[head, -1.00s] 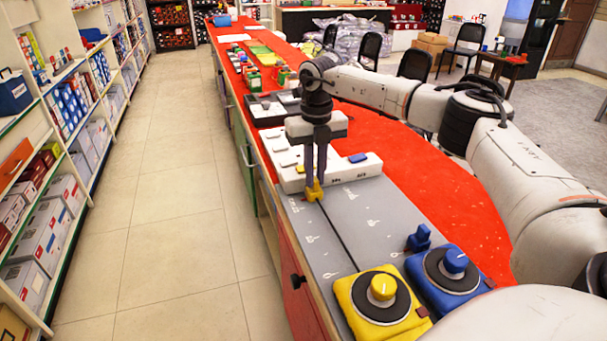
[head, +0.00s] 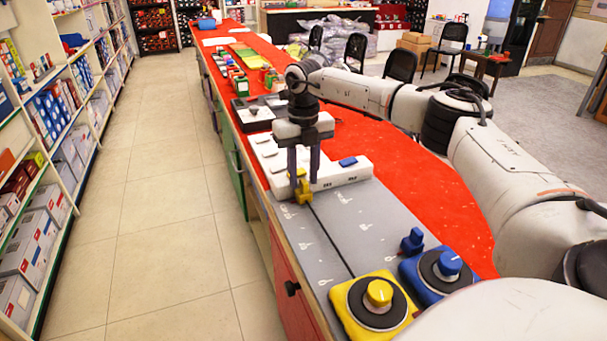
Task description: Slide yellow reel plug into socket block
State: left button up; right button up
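The yellow plug (head: 304,190) is at the near left edge of the white socket block (head: 345,177); whether any of it is inside the block is hidden. My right gripper (head: 303,178) points down over the plug. Its two dark fingers stand apart, one on each side, with a visible gap between them. The yellow reel (head: 378,294) with its round knob sits at the near end of the grey board (head: 345,225). A dark line runs along the board from the plug towards the reel. My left gripper is not in view.
A blue reel (head: 447,268) and an upright blue plug (head: 412,241) stand beside the yellow reel. A blue piece (head: 348,162) sits on the block. A dark tray (head: 257,112) and small items lie farther along the red counter (head: 400,165). The aisle at left is clear.

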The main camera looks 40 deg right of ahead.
aim_at(304, 180)
notch_tip(304, 180, up, 10)
jog(key=shift+r, duration=0.15)
dwell(0.3)
dwell(0.5)
